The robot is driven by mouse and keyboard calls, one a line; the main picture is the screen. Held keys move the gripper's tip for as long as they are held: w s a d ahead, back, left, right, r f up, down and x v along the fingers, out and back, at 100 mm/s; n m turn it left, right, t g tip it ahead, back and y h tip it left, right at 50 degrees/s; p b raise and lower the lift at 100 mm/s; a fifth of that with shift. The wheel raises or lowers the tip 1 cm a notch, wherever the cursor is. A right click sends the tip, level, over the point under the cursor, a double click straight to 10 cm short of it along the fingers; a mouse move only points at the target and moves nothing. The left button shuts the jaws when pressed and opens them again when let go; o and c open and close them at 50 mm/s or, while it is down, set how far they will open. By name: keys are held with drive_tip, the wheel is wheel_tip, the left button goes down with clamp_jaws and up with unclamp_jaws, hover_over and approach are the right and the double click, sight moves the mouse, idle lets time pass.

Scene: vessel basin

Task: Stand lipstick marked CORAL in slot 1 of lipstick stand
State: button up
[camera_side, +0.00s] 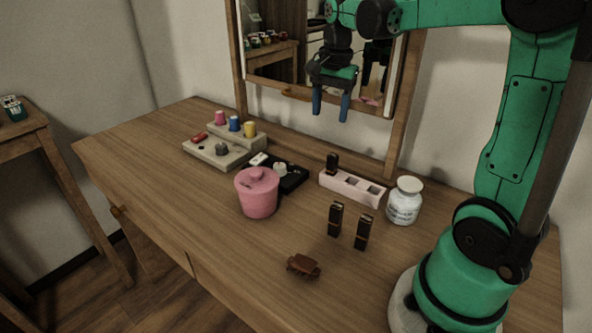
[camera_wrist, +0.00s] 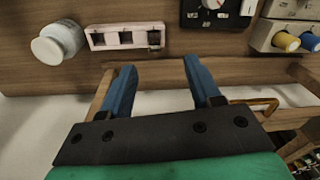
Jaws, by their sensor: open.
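The pale pink lipstick stand (camera_side: 352,191) lies at the back right of the table, with a row of square slots. A dark lipstick (camera_side: 332,163) stands in its left end slot; the other slots look empty. The stand also shows in the wrist view (camera_wrist: 108,46), with the filled slot at its right end. Two dark lipsticks with gold bands, one on the left (camera_side: 336,220) and one on the right (camera_side: 362,233), stand upright on the table in front. I cannot read CORAL or slot numbers. My gripper (camera_side: 331,107) is open and empty, high above the table's back, before the mirror.
A white jar (camera_side: 404,201) stands right of the stand. A pink lidded pot (camera_side: 257,194), a black tray (camera_side: 291,184) and a grey stepped block with coloured spools (camera_side: 213,154) stand left. A brown clip-like object (camera_side: 303,266) lies near the front edge. The mirror (camera_side: 280,45) rises behind.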

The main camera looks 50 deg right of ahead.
drive_tip(key=s+a+f+n+t, duration=0.1)
drive_tip(key=s+a+n+t, duration=0.1)
drive_tip(key=a+n, duration=0.6)
drive_tip(key=s+a+f+n+t, duration=0.2)
drive_tip(key=a+n+t, duration=0.2)
drive_tip(key=a+n, duration=0.4)
